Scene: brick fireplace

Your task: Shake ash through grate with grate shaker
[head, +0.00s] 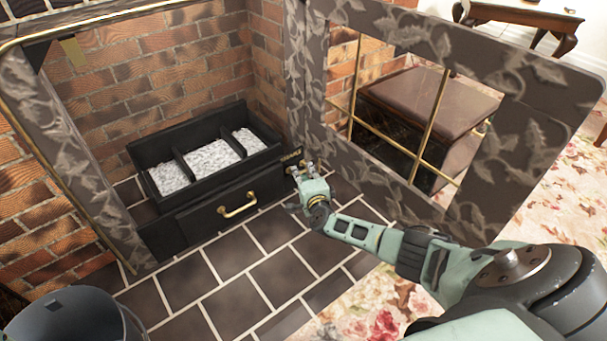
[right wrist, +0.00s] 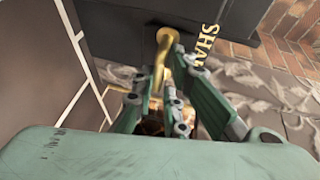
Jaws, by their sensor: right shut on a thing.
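The black grate box (head: 170,150) stands in the brick fireplace, with pale grey ash (head: 212,160) in its open compartments. A drawer with a brass handle (head: 238,207) is in its front, shut. My right gripper (head: 301,171) is at the box's right front corner. In the right wrist view it is shut on the brass shaker lever (right wrist: 164,40), beside gold lettering (right wrist: 207,40) that starts "SHA". The lever's lower end is hidden between the fingers. My left gripper is not in view.
The ornate fireplace door (head: 510,165) stands open at the right, close to my right arm. Dark hearth tiles (head: 235,285) lie clear in front. A dark rounded object (head: 75,318) is at lower left. A brown chest (head: 420,100) shows through the door.

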